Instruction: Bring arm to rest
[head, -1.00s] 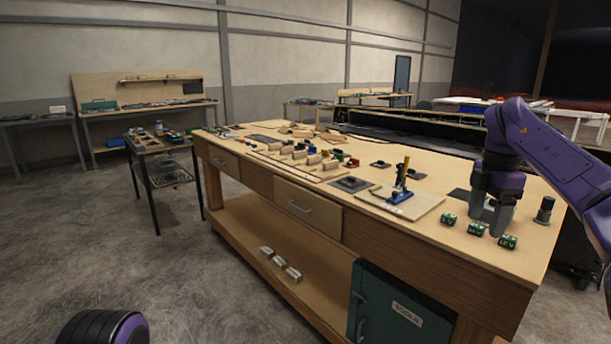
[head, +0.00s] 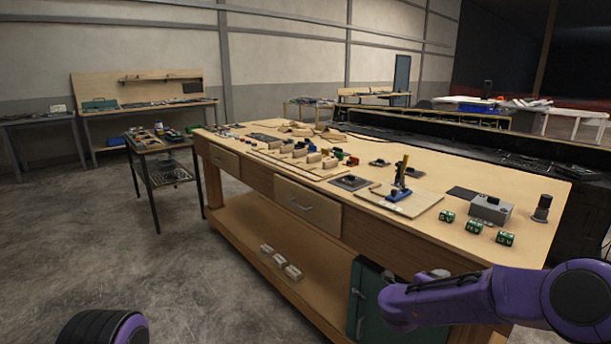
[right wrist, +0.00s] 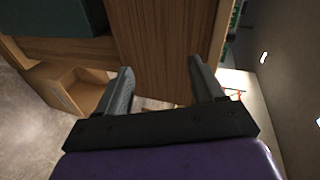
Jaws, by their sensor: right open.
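My right arm (head: 470,300) is purple and comes in low from the right, in front of the workbench's near side. Its gripper shows in the right wrist view (right wrist: 158,85), with two grey fingers spread apart and nothing between them. Beyond the fingers is the bench's wooden side. A grey box with a black top (head: 491,209) sits on the bench's right end, clear of the gripper. Only a rounded purple part of my left arm (head: 103,328) shows at the lower left, and my left gripper is out of view.
The wooden workbench (head: 440,244) carries several green blocks (head: 474,226), a black cylinder (head: 542,207) and a board with a blue and yellow fixture (head: 400,185). A green cabinet (head: 370,300) stands under it, partly behind my arm. Open concrete floor lies at the left.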

